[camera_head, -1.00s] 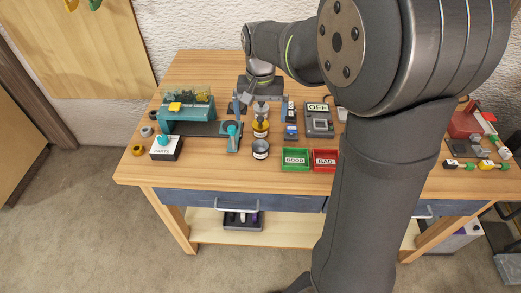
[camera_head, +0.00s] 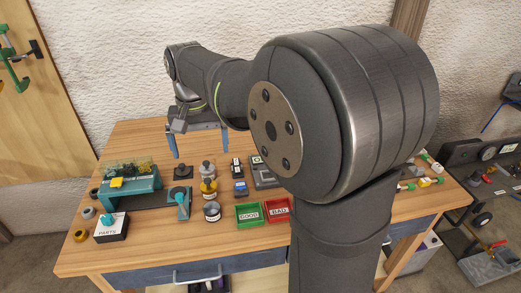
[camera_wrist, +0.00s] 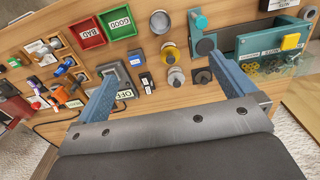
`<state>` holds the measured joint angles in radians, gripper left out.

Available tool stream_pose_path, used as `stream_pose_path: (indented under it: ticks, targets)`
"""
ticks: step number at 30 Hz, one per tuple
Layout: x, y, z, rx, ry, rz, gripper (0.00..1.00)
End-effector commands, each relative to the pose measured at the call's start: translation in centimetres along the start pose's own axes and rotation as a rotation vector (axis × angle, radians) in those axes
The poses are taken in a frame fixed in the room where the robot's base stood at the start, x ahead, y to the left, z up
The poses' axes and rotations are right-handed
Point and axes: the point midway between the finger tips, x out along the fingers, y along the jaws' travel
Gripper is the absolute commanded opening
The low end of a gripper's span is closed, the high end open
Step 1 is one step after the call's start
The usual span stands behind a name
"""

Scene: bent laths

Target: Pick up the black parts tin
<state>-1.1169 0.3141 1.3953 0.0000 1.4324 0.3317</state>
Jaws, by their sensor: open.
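My gripper (camera_head: 198,147) is open and empty, with two blue fingers pointing down above the back of the bench, to the right of and behind the tin. In the wrist view my gripper (camera_wrist: 167,72) shows its fingers wide apart.
Bare wood lies in front.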

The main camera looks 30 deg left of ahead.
Motion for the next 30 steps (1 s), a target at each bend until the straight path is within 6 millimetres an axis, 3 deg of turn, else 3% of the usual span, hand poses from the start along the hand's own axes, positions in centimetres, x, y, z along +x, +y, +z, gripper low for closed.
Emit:
stream_pose_path:
  ticks: [5,9,20,30]
  targets:
    - [0.0,0.0,0.0,0.0,0.0,0.0,1.0]
    - [0.0,0.0,0.0,0.0,0.0,0.0,0.73]
    - [0.5,0.1,0.1,-0.043,0.003,-0.005,0.73]
    - [4.7,1.5,0.9,-0.533,0.069,-0.045,0.73]
